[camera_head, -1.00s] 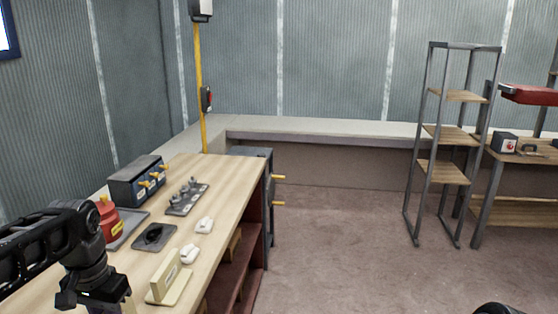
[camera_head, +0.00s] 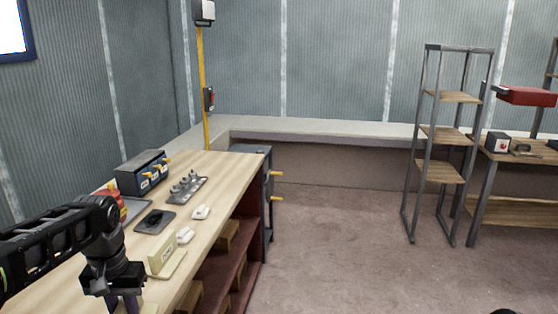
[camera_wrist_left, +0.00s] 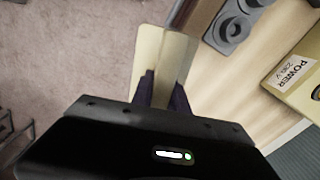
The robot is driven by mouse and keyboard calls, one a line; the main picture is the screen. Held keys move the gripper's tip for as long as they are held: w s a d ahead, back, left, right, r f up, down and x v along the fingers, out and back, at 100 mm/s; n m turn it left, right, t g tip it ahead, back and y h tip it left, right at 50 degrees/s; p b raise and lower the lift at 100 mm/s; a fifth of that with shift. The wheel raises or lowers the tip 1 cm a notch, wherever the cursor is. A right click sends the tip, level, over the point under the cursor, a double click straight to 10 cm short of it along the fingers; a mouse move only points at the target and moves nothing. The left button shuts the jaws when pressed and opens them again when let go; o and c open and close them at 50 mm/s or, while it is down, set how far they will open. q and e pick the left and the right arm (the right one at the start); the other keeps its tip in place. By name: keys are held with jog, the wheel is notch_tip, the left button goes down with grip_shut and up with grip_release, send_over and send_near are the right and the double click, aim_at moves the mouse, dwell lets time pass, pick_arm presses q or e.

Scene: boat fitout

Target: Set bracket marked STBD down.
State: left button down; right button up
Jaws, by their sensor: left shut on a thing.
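My left gripper (camera_head: 125,303) is over the near part of the wooden workbench (camera_head: 222,172), at the bottom left of the head view. It is shut on a cream bracket (camera_wrist_left: 150,55), which shows between and beyond the dark fingers in the wrist view. No marking on the held bracket can be read. In the head view its lower part is cut off, and I cannot tell whether it touches the bench. A second cream bracket (camera_head: 163,256) stands on the bench just beyond, with small lettering too blurred to read. My right gripper is not in view.
Beyond the standing bracket are two small white parts (camera_head: 201,212), a dark pad (camera_head: 154,221), a grey rack (camera_head: 188,187) and a box with yellow levers (camera_head: 143,173). The wrist view shows a yellowish POWER box (camera_wrist_left: 298,80) and a grey part (camera_wrist_left: 236,25). Open floor (camera_head: 330,235) lies right of the bench.

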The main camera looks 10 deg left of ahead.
pick_arm(q)
jog(key=w+d+f+m, duration=0.1)
jog(key=w+d+f, duration=0.2)
jog(key=d+f, duration=0.2)
jog(key=w+d+f+m, duration=0.1)
jog(key=w+d+f, duration=0.3)
jog(key=d, duration=0.7)
jog(key=shift+w+d+f, duration=0.2)
jog(key=shift+w+f, duration=0.05)
jog(key=shift+f, duration=0.6)
jog(key=s+f, duration=0.4)
jog(key=f, duration=1.1)
